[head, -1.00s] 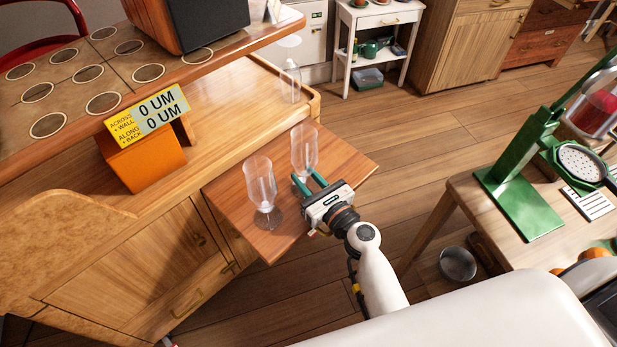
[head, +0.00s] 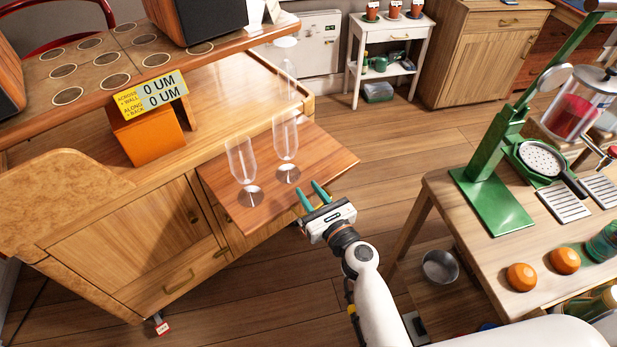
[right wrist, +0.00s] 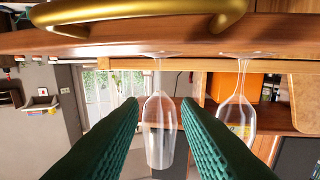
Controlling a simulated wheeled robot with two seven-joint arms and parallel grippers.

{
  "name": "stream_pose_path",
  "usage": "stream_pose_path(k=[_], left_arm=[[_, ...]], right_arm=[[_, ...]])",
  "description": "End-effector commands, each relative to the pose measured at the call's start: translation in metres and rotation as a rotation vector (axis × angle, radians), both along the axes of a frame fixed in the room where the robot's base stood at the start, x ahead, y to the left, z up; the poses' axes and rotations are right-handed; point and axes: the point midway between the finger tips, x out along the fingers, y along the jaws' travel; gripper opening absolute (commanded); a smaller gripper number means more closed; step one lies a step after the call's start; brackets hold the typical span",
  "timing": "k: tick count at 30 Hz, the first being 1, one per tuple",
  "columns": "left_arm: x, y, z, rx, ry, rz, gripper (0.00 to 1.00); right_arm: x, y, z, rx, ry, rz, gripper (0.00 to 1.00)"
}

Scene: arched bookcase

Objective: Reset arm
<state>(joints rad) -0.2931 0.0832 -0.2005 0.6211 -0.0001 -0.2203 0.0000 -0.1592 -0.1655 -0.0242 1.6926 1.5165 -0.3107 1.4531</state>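My right gripper (head: 313,190) has green fingers, spread apart with nothing between them. It is at the front right edge of the pull-out wooden board (head: 325,160). Two clear stemmed glasses stand upright on the board, a nearer one (head: 240,160) and a farther one (head: 286,136), both apart from the fingers. In the right wrist view, which looks upside down, one glass (right wrist: 159,130) shows beyond the gap between the fingers (right wrist: 158,105) and the other glass (right wrist: 238,115) to its right. My left gripper is not in view.
An orange block with a yellow sign (head: 150,93) is at left. At right, a wooden table (head: 455,215) holds a green press (head: 495,180) and oranges. Open floor (head: 390,150) lies between.

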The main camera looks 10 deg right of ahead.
Motion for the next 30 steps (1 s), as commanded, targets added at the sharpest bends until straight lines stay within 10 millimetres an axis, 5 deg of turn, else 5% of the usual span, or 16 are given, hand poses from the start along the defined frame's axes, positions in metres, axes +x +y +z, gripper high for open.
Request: stream_pose_path(k=[9, 11, 17, 21, 30], left_arm=[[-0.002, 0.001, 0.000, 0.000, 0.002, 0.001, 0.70], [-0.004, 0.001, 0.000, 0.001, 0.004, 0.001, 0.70], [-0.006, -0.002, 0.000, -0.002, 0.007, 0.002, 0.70], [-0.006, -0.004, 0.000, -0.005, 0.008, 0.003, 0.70], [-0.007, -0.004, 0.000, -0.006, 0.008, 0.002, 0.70]], right_arm=[[-0.011, 0.005, 0.004, -0.138, -0.041, 0.059, 0.30], [-0.024, 0.013, 0.007, -0.306, -0.093, 0.132, 0.30], [-0.108, 0.031, -0.011, -1.227, -0.352, 0.585, 0.30], [-0.160, 0.011, -0.032, -1.721, -0.476, 0.911, 0.30], [-0.226, -0.049, -0.044, -2.226, -0.563, 1.424, 0.30]])
